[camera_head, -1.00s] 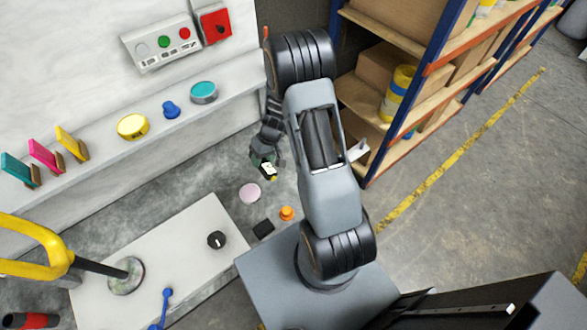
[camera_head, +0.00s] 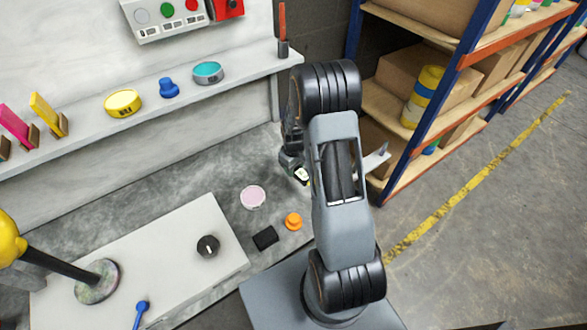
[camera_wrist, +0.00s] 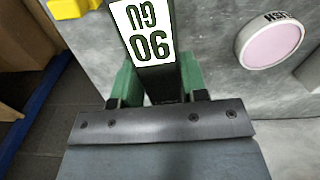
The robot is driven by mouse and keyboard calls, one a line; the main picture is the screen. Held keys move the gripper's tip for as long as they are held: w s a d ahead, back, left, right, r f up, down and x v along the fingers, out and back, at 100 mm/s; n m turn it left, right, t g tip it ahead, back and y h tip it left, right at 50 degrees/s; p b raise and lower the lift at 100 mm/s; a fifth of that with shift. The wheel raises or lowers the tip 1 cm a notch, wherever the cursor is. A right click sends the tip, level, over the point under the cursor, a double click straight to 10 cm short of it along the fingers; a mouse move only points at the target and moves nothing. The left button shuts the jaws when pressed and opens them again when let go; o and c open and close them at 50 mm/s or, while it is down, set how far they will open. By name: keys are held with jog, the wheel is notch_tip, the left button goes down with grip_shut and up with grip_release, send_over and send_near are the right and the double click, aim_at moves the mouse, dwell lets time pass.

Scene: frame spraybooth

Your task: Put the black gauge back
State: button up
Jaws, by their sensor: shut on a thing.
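My gripper (camera_wrist: 155,85) has green fingers shut on the black gauge (camera_wrist: 158,82), a narrow black piece with a white label reading "90" and further marks upside down. In the head view my gripper (camera_head: 297,168) is low over the grey bench, right of and behind the pink disc. There the gauge (camera_head: 302,175) shows only as a small dark piece with a white patch, partly hidden by my arm. Its lower end is not clear. Magenta (camera_head: 15,124) and yellow (camera_head: 43,108) cards stand in wooden holders on the wall ledge.
The pink disc (camera_head: 253,197), an orange knob-like piece (camera_head: 293,221) and a black block (camera_head: 265,238) lie on the bench. A cyan round piece (camera_head: 208,72) and a yellow tin (camera_head: 123,103) sit on the ledge (camera_head: 75,133). A shelving rack (camera_head: 440,110) stands close on the right.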

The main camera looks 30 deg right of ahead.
aim_at(294, 185)
jog(key=shift+f, duration=0.15)
jog(key=shift+f+b, duration=2.65)
jog(key=shift+f, duration=0.6)
jog(key=shift+f+b, duration=0.45)
jog(key=shift+f, duration=0.2)
jog(key=o, duration=1.2)
jog(key=shift+c, duration=0.2)
